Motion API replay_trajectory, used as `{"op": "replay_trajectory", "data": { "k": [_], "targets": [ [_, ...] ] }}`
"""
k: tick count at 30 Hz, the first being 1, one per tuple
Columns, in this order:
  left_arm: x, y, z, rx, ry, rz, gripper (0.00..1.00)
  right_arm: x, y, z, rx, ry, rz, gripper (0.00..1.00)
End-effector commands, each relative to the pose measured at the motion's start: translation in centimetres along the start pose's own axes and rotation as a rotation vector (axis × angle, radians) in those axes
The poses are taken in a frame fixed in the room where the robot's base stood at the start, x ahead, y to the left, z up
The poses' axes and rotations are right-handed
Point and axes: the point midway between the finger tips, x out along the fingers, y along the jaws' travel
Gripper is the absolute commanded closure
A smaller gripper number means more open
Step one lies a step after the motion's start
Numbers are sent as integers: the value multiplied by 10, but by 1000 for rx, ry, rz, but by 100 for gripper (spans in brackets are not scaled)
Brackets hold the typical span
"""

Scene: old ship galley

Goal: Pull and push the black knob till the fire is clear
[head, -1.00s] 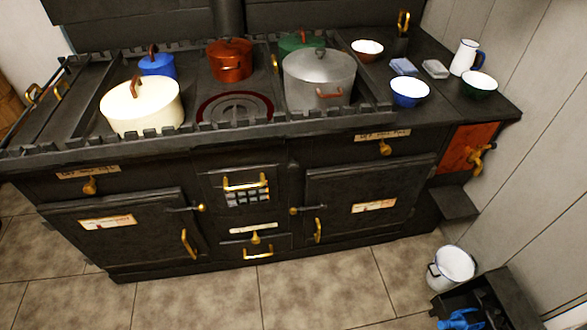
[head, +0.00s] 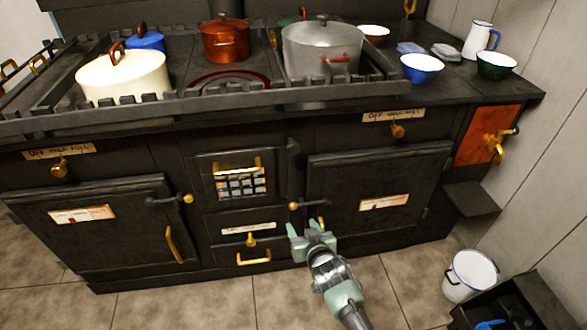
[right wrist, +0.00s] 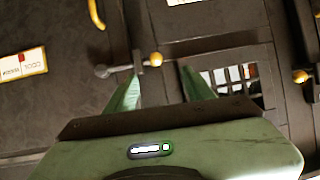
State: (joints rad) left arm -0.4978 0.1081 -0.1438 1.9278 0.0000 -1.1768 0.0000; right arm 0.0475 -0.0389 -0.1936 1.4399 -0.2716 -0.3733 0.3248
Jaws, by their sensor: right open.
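The black range front (head: 225,140) fills the head view. No plainly black knob stands out; the knobs I see look brass. A small brass knob (head: 251,240) sits below a label in the middle column. Above it is the barred fire grate (head: 241,184), with pale grey and some orange behind the bars; it also shows in the right wrist view (right wrist: 230,82). My right gripper (head: 306,229) is open and empty, in front of the right oven door's lower left edge. In the right wrist view, a brass-ended latch (right wrist: 156,59) shows between its fingers. My left gripper is out of view.
Oven doors with latches and brass handles flank the grate: the left door (head: 105,240) and the right door (head: 370,180). Pots and bowls stand on top. A white bucket (head: 470,275) and a dark box (head: 530,305) are on the floor at right.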

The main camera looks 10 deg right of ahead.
Motion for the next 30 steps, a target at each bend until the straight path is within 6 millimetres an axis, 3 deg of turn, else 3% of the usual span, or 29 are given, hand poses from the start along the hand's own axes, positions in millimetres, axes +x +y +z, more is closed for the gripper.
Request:
{"op": "replay_trajectory", "data": {
  "k": [1,3,6,10,16,30],
  "targets": [
    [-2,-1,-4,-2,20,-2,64,9,-2,-28,17,86,1,47],
    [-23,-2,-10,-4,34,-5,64,6,-4,-75,41,187,3,47],
    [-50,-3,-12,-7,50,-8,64,-5,-5,-128,72,305,6,47],
    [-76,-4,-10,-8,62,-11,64,-21,-5,-172,101,404,7,47],
    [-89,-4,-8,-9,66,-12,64,-24,-4,-195,112,445,8,47],
    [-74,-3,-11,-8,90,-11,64,35,-2,-222,110,443,8,47]
  ]
}}
